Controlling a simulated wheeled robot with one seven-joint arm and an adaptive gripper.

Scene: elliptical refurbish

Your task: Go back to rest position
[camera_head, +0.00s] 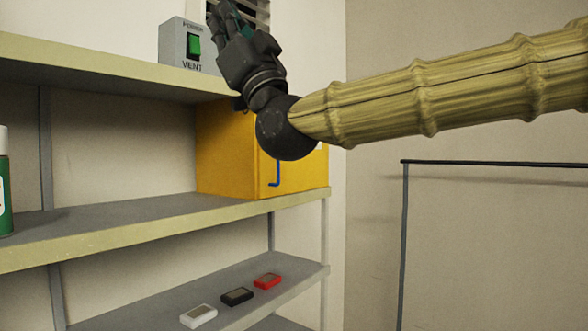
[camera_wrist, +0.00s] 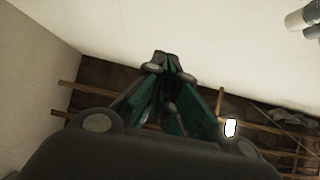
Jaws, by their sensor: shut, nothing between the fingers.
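My gripper (camera_head: 222,15) is raised at the top of the head view, beside the upper shelf and in front of a dark slatted vent. Its black wrist hangs in front of the yellow box's upper part. In the wrist view my gripper (camera_wrist: 163,62) shows with its dark and green fingers drawn together at the tips. Nothing shows between the fingers. My arm, in a ribbed yellowish cover, reaches in from the right edge of the head view.
A grey vent switch box (camera_head: 180,45) with a green rocker stands on the upper shelf (camera_head: 100,65), close left of my gripper. A yellow box (camera_head: 225,150) and a green can (camera_head: 5,190) are on the middle shelf. White, black and red small devices (camera_head: 237,296) lie below. A dark-railed frame (camera_head: 490,164) stands right.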

